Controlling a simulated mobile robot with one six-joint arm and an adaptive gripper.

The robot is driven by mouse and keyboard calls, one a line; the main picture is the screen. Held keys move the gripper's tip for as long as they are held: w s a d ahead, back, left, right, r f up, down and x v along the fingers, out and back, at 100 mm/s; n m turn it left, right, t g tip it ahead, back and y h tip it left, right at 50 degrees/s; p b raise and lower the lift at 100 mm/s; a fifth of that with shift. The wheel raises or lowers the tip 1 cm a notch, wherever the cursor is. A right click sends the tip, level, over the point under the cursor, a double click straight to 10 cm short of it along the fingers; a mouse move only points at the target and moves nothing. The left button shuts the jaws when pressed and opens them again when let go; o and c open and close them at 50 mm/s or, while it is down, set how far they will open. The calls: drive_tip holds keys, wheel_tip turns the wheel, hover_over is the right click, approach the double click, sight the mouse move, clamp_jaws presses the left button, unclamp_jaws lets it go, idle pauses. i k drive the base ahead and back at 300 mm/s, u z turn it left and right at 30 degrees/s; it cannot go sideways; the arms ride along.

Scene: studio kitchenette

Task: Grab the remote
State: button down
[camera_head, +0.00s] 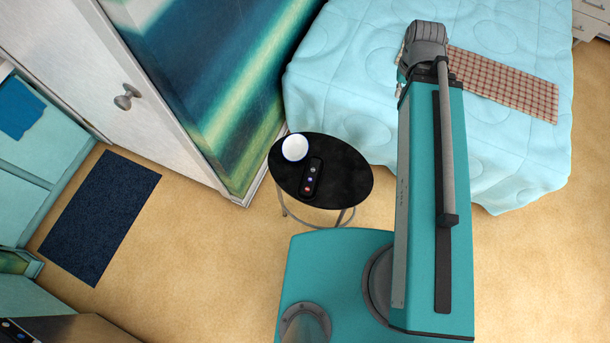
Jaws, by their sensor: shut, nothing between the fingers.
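The remote (312,178) is a slim black bar with several coloured buttons. It lies on the small round black side table (349,184), left of the table's middle and close to a white bowl (295,147) with a blue rim. I cannot tell whether the remote and bowl touch. Nothing covers the remote. My gripper does not show in this view; only my teal base and column and a grey part at the column's top are seen.
A bed (340,70) with a light blue quilt and a checked cloth (505,82) stands behind the table. A colourful panel (215,70) and white door (110,85) are to the left. A dark blue mat (100,215) lies on the floor; tan floor (200,250) around it is clear.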

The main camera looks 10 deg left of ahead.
sight(314, 163)
drive_tip(key=u, duration=1.55)
drive_tip(key=k, duration=1.35)
drive_tip(key=u, duration=0.35)
